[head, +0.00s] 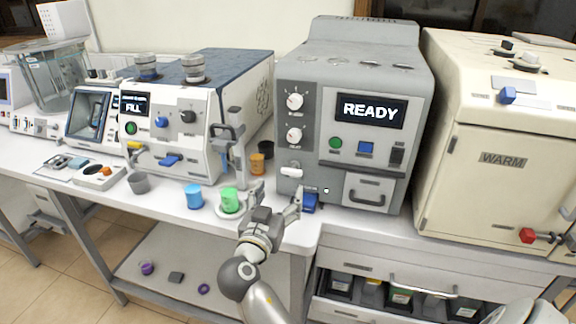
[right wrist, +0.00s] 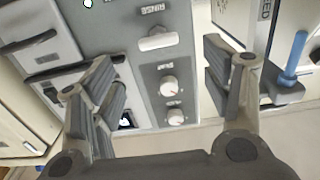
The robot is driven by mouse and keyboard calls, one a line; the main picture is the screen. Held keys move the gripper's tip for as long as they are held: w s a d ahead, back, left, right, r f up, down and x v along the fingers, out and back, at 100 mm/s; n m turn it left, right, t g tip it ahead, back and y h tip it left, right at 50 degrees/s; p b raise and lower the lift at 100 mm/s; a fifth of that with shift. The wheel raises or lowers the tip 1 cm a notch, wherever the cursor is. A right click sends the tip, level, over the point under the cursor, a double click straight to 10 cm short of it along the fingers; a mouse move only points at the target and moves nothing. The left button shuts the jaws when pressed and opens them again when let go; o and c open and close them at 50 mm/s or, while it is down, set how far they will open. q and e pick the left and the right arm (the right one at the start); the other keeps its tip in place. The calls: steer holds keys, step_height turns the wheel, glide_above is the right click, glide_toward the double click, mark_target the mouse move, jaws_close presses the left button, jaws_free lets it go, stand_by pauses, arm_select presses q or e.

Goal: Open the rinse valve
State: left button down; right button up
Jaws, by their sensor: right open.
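The rinse valve is a white lever handle (head: 291,171) low on the left front of the grey machine (head: 355,65), below two round knobs. In the right wrist view the white handle (right wrist: 158,40) shows beside a "RINSE" label and lies crosswise. My right gripper (head: 275,201) is open and empty, in front of and below the handle in the head view. In the right wrist view its two fingers (right wrist: 160,82) stand wide apart, with the handle seen between them, and I see no contact.
The grey machine's display (head: 370,111) reads "READY". A green cup (head: 230,201) and a blue cup (head: 194,196) stand left of my right gripper, near the bench edge. A blue item (head: 310,203) sits close to its right finger. A cream "WARM" cabinet (head: 500,185) stands at right.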

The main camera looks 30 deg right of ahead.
mark_target(291, 173)
steer(key=p+x, duration=0.3)
steer(key=x, duration=0.6)
steer(key=shift+d+r, duration=0.15)
steer(key=shift+w+d, duration=0.4)
steer(key=shift+d, duration=0.1)
steer(key=shift+c, duration=0.2)
steer(key=c, duration=1)
